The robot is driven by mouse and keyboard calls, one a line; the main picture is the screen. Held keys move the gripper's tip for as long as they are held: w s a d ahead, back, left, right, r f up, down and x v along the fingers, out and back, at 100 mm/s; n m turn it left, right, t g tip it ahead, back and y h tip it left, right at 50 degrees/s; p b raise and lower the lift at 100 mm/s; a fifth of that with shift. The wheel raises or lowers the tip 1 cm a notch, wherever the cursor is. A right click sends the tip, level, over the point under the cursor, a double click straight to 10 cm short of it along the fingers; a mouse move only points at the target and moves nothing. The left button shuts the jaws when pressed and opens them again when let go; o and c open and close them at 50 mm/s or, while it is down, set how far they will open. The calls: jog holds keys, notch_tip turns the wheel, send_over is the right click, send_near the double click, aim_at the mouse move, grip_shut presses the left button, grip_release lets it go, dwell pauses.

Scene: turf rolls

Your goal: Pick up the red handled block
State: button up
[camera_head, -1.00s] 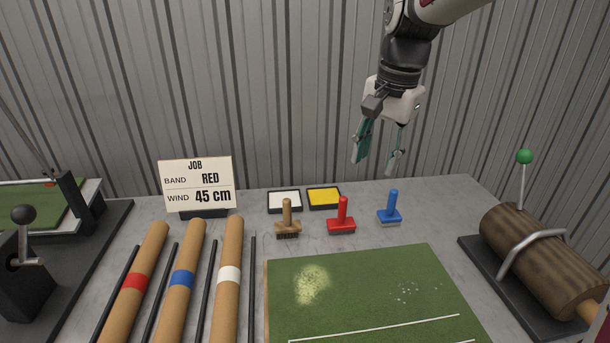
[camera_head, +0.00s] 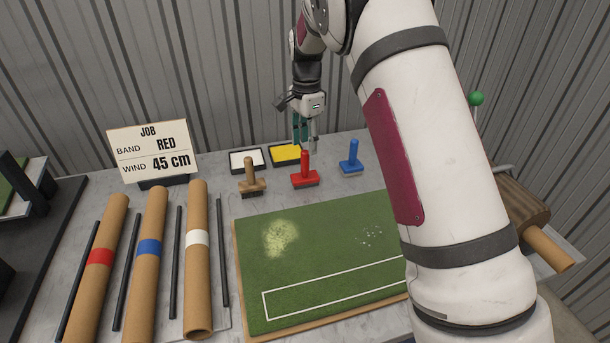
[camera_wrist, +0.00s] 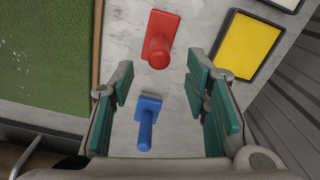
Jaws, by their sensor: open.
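The red handled block (camera_head: 305,172) stands upright on the grey table, between a wooden-handled block (camera_head: 251,178) and a blue handled block (camera_head: 351,160). My gripper (camera_head: 306,146) is open and empty, above and just behind the red block in the head view. In the wrist view, the red block (camera_wrist: 160,40) lies ahead of the open fingers, its handle pointing toward the camera. The blue block (camera_wrist: 147,122) shows between the teal finger pads (camera_wrist: 165,105), below them.
A white tray (camera_head: 233,168) and a yellow tray (camera_head: 272,163) lie behind the blocks. The green turf board (camera_head: 330,250) is in front. My arm hides part of the right side.

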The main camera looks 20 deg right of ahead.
aim_at(305, 176)
jog(key=f, duration=0.5)
jog(key=f+p, duration=0.1)
jog(key=f, duration=0.2)
jog(key=shift+s+a+f, duration=0.1)
jog(key=shift+a+f, duration=0.1)
jog(key=shift+a, duration=0.05)
grip_shut()
